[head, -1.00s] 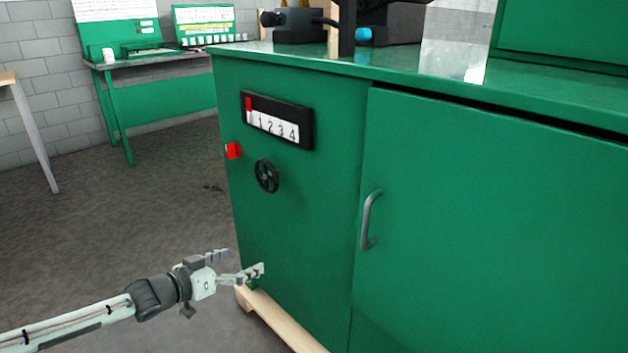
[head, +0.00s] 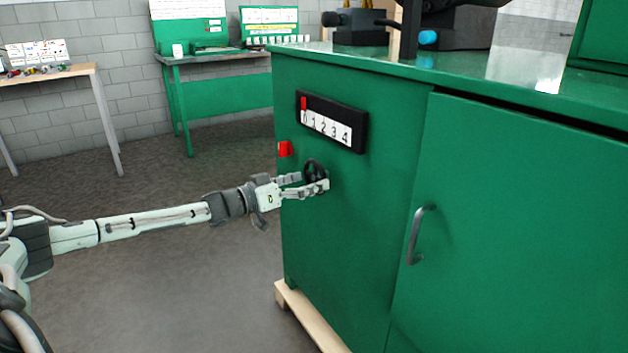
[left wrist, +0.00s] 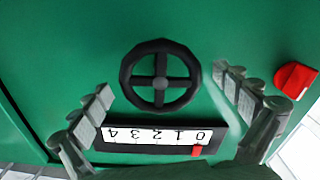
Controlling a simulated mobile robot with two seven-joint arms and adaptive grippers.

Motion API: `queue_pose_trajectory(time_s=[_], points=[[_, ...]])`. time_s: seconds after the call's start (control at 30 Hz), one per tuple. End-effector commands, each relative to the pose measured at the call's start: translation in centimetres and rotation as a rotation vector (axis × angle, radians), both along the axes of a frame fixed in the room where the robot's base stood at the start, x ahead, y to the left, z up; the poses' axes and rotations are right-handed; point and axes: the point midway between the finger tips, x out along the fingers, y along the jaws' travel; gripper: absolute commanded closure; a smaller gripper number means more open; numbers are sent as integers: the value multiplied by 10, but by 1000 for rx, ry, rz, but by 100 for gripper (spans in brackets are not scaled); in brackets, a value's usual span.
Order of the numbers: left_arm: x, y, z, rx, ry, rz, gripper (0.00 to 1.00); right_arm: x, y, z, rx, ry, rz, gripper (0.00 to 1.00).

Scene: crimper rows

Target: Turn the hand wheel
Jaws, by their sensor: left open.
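The black hand wheel (head: 313,169) is on the green cabinet's front, below the number scale, and my left gripper partly covers it in the head view. In the left wrist view the whole spoked wheel (left wrist: 160,77) shows between and ahead of the fingers. My left gripper (head: 308,184) is open, with its fingers on either side of the wheel; I cannot tell if they touch it. The scale (head: 331,122) reads 0 to 4, and its red pointer (head: 304,103) is at 0. My right gripper is not in view.
A red knob (head: 284,149) sits left of the wheel, close to my left gripper. The cabinet door handle (head: 419,234) is to the right. A green bench (head: 213,57) and a wooden table (head: 48,74) stand behind. The floor at left is clear.

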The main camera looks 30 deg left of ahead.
Motion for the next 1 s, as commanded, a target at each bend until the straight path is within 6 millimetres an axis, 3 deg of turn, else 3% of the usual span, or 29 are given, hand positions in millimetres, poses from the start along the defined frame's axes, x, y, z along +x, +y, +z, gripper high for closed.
queue_pose_trajectory(time_s=[0.43, 0.83, 1.0], points=[[10, -4, 0, 0, 1, 0, 0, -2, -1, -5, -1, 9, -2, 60], [10, -4, 0, 0, 1, 0, 48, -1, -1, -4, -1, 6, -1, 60], [10, -4, 0, 9, -3, 0, 48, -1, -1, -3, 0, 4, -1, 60]])
